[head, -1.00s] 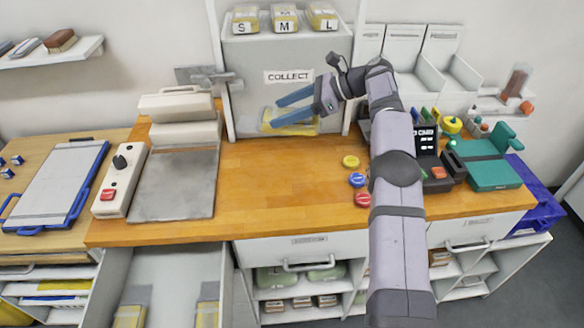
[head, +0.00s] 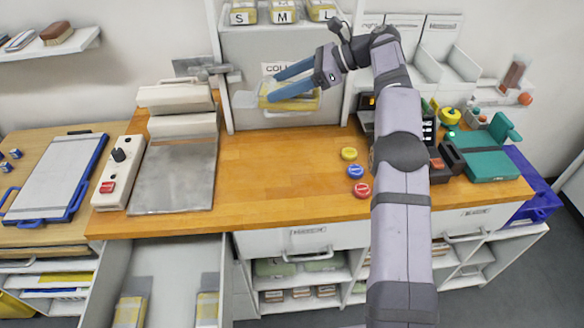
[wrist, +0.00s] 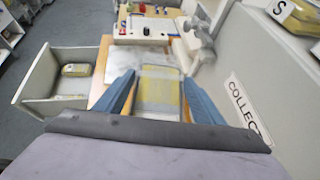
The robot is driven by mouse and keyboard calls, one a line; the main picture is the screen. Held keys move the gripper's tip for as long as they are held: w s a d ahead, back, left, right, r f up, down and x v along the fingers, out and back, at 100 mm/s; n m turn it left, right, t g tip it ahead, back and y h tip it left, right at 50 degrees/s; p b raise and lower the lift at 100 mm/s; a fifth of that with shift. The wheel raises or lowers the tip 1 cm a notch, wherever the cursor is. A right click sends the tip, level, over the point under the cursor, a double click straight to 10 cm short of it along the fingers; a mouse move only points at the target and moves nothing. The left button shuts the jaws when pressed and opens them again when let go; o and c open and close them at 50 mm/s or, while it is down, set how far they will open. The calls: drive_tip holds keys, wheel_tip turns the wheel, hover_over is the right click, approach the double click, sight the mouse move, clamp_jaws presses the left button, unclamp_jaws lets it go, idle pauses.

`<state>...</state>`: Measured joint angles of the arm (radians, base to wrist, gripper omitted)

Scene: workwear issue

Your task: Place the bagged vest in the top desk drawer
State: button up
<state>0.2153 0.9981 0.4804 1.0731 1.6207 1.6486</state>
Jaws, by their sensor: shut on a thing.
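The bagged vest is a clear packet with yellow inside; in the head view the bagged vest (head: 305,104) is up in front of the collect cabinet, clear of the desk top. My gripper (head: 270,86) has its blue fingers shut on it. In the wrist view the bagged vest (wrist: 160,88) lies between the two fingers of my gripper (wrist: 158,86). An open drawer (head: 168,262) extends from the desk at the lower left, with yellow bagged packets inside. It also shows in the wrist view (wrist: 42,78). My gripper is above and to the right of the drawer.
The collect cabinet (head: 238,60) stands right behind the bag, with S, M and L packets on top. A grey sealing machine (head: 180,125) and a white control box (head: 117,172) stand left on the desk. Coloured discs (head: 355,171) lie near the middle. The wooden desk top (head: 270,185) is mostly clear there.

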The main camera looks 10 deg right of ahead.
sight(278, 80)
drive_tip(key=s+r, duration=0.1)
drive_tip(key=s+a+r, duration=0.1)
drive_tip(key=r, duration=0.1)
drive_tip(key=shift+s, duration=0.4)
drive_tip(key=shift+s+a+r+m+t+p, duration=0.1)
drive_tip(key=shift+s+a+m+t+p, duration=0.05)
drive_tip(key=shift+s+m+t+p, duration=0.15)
drive_tip(key=shift+s+d+f+m+t+h+p, duration=0.1)
drive_tip(key=shift+d+f+m+t+h+p, duration=0.45)
drive_tip(key=shift+f, duration=3.65)
drive_tip(key=shift+w+d+f+m+t+h, duration=0.1)
drive_tip(key=shift+d+f+m+t+h, duration=0.75)
drive_tip(key=shift+f, duration=3.3)
drive_tip(key=shift+s+d+f+m+t+h+p, duration=0.2)
drive_tip(key=shift+d+f+m+t, duration=1)
drive_tip(key=shift+f, duration=3)
drive_tip(key=shift+w+a+f+m, duration=0.1)
drive_tip(key=shift+a+m, duration=0.25)
drive_tip(key=shift+m, duration=0.05)
drive_tip(key=shift+f, duration=0.1)
drive_tip(key=o, duration=1.1)
